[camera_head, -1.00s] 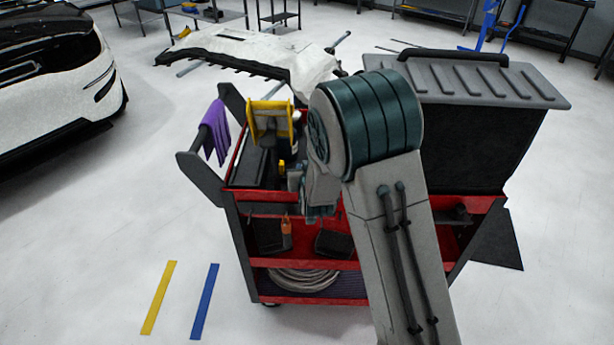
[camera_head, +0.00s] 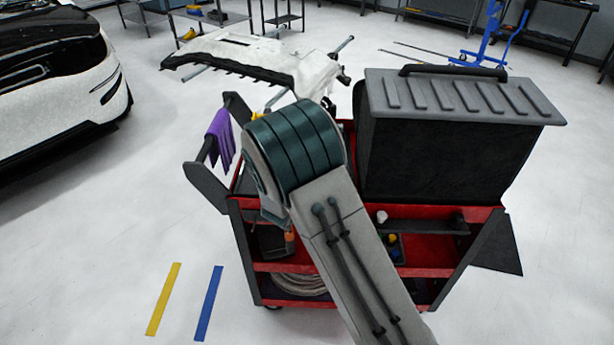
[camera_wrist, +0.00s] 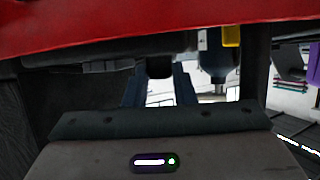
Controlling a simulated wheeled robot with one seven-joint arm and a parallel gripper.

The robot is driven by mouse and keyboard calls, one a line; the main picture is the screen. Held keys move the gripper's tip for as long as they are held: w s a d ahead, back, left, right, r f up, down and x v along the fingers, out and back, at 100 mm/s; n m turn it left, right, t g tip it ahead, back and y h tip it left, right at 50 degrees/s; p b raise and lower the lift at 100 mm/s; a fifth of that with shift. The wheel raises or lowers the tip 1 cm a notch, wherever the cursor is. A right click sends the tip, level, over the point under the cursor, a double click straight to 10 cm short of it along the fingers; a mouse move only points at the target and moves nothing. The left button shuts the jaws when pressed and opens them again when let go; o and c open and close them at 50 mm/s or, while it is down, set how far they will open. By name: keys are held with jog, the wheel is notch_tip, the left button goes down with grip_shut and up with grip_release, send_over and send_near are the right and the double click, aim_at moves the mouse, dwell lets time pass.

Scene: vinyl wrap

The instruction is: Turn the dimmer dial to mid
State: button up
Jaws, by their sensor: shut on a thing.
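In the wrist view my gripper (camera_wrist: 159,88) reaches forward under a red edge, with one dark finger on each side of a small dark knob (camera_wrist: 159,67). The knob looks like the dimmer dial, and the fingers are shut on it. Its markings and the angle it is turned to cannot be made out. In the head view my own arm covers the gripper and the dial.
A red tool cart (camera_head: 430,270) stands in front of me, carrying a large black ridged-lid box (camera_head: 440,150). A purple cloth (camera_head: 221,138) hangs on its left handle. In the wrist view the red edge (camera_wrist: 80,32) lies close above the fingers.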

jog(key=shift+r, duration=0.1)
dwell(0.3)
jog(key=o, duration=1)
jog(key=shift+s, duration=0.1)
jog(key=v, duration=1.3)
jog(key=shift+s+a+r, duration=0.1)
jog(key=shift+s+a, duration=0.15)
